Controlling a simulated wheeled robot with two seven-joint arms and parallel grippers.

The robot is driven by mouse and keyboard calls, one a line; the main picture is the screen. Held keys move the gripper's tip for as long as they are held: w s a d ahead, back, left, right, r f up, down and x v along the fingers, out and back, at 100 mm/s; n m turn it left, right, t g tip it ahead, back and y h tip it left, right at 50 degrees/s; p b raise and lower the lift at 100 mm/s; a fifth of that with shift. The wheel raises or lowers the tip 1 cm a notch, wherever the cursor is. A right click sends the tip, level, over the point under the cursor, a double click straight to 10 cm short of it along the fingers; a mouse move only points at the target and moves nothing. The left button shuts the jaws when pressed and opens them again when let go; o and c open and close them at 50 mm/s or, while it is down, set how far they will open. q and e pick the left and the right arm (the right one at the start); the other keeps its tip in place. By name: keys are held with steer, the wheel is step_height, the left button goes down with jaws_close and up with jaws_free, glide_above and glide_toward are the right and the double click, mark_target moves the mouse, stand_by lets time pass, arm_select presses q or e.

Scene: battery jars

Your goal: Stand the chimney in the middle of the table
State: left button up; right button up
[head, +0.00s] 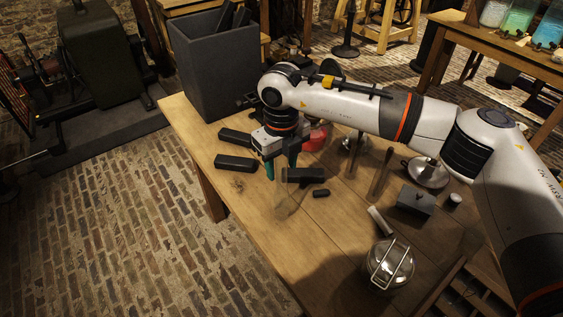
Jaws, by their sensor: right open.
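My right gripper (281,168) points down over the left part of the wooden table (262,238), its fingers apart. A faint, see-through shape (288,200), perhaps the glass chimney, shows just below and beside the fingers. Its outline is too faint to tell whether it stands or lies, or whether it is between the fingers. A dark block (305,175) lies just right of the fingers. My left gripper is not in view.
Dark blocks (235,163) (236,136) lie left of the gripper. A dark grey bin (212,75) stands behind. A lidded jar with a metal handle (391,266), a grey box (415,201) and a pale cylinder (380,221) occupy the right side. Bare wood shows at the front left.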

steer(key=shift+r, duration=0.1)
steer(key=shift+r+p, duration=0.25)
steer(key=shift+p, duration=0.05)
step_height(320, 180, up, 10)
steer(key=b, duration=0.2)
steer(key=shift+r+b, duration=0.25)
steer(key=shift+b, duration=0.05)
steer(key=shift+r, duration=0.6)
